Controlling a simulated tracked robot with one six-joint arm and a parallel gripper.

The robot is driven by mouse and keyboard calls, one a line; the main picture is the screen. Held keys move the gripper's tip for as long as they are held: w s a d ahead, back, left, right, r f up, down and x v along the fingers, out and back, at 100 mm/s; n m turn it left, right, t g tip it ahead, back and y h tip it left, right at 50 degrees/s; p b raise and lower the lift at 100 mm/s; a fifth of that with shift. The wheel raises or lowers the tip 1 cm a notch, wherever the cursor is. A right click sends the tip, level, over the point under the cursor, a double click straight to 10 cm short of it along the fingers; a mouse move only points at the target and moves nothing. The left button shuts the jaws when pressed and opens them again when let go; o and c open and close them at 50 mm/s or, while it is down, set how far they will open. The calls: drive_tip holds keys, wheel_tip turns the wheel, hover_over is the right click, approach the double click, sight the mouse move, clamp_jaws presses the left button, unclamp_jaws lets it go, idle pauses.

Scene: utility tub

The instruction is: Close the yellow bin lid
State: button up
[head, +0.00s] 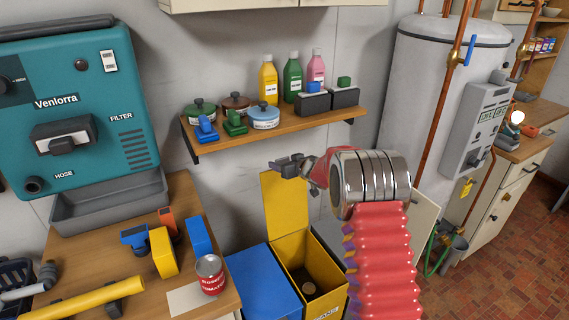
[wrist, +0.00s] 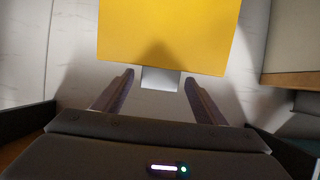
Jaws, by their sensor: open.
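The yellow bin (head: 297,262) stands open on the floor beside a blue-lidded bin, with a round brown item (head: 308,284) inside. Its yellow lid (head: 285,205) stands upright at the back of the bin, near the wall. My gripper (head: 284,163) is close to the lid's top edge in the head view. In the wrist view the yellow lid (wrist: 167,35) fills the top middle, with a pale grey tab (wrist: 161,79) at its edge. My gripper (wrist: 158,90) is open there, its two fingers apart on either side of the tab. I cannot tell whether they touch it.
The blue bin lid (head: 263,283) is shut, left of the yellow bin. A wooden shelf (head: 280,131) with bottles and pots hangs above the lid. A workbench (head: 188,205) with a red can (head: 210,274) stands at left. A white boiler (head: 440,95) stands at right.

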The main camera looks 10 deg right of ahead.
drive_tip(key=shift+c, duration=0.3)
drive_tip(key=c, duration=1.5)
drive_tip(key=shift+o, duration=0.2)
drive_tip(key=shift+s, duration=0.1)
